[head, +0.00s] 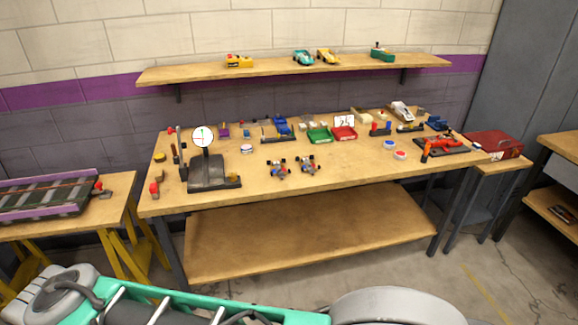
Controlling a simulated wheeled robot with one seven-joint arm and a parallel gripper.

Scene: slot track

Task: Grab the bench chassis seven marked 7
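Two small wheeled chassis stand side by side near the front middle of the workbench (232,199) in the head view. The left chassis (279,169) and the right chassis (308,164) both have dark wheels and blue and red parts. They are a short gap apart. Any number on them is too small to read, so I cannot tell which is marked 7. My gripper is not in view; only teal and grey parts of my own body show along the bottom edge.
A dial scale (204,139) stands left of the chassis. Behind them are a green tray (319,135) and a red tray (344,133). Round pots (400,155) and an orange-red tool (438,147) lie to the right. A wall shelf (285,71) holds toy cars. Bench space before the chassis is clear.

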